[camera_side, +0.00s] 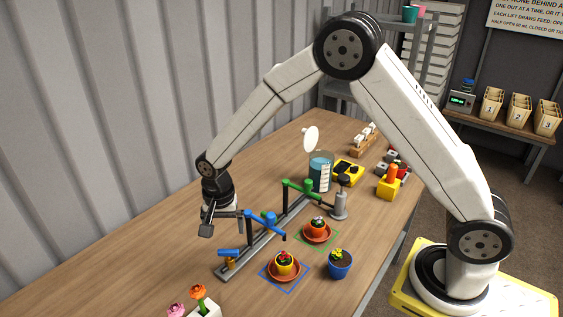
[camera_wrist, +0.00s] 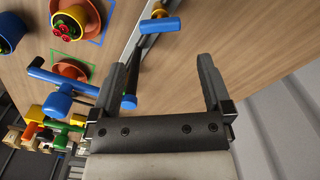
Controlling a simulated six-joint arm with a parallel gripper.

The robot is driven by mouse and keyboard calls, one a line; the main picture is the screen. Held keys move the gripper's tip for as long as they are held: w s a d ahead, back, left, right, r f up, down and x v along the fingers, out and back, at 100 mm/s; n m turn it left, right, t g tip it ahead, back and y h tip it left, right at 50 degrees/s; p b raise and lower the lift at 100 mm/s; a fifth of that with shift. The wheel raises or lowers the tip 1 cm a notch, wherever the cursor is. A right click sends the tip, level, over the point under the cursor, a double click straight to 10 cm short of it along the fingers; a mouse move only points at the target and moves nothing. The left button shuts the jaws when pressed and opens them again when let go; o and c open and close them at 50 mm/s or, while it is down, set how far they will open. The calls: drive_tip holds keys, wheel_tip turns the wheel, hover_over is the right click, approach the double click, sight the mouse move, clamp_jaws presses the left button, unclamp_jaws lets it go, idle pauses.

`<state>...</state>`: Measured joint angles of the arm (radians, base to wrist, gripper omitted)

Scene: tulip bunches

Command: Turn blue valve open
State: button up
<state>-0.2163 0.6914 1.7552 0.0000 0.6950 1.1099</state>
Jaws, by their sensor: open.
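The blue valve's lever handle (camera_side: 229,252) sits on a brass fitting at the near end of a grey rail (camera_side: 262,240). In the wrist view the blue handle (camera_wrist: 160,25) lies crosswise to the rail, ahead of the fingertips. A blue spout (camera_side: 263,220) stands on a dark post farther along the rail; it also shows at left in the wrist view (camera_wrist: 62,84). My gripper (camera_side: 222,220) is open and empty, above and behind the handle and apart from it. In the wrist view my gripper (camera_wrist: 162,60) has its two fingers spread, with the dark post near the left finger.
A green spout (camera_side: 300,187) stands farther along the rail. A yellow pot (camera_side: 284,262) on a saucer is inside a blue square; an orange pot (camera_side: 317,229) is inside a green one. A blue pot (camera_side: 340,264) and a beaker (camera_side: 320,172) stand nearby. The table's left is clear.

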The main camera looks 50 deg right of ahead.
sight(228, 250)
drive_tip(key=shift+f, duration=0.1)
drive_tip(key=shift+f, duration=3.85)
drive_tip(key=c, duration=1.1)
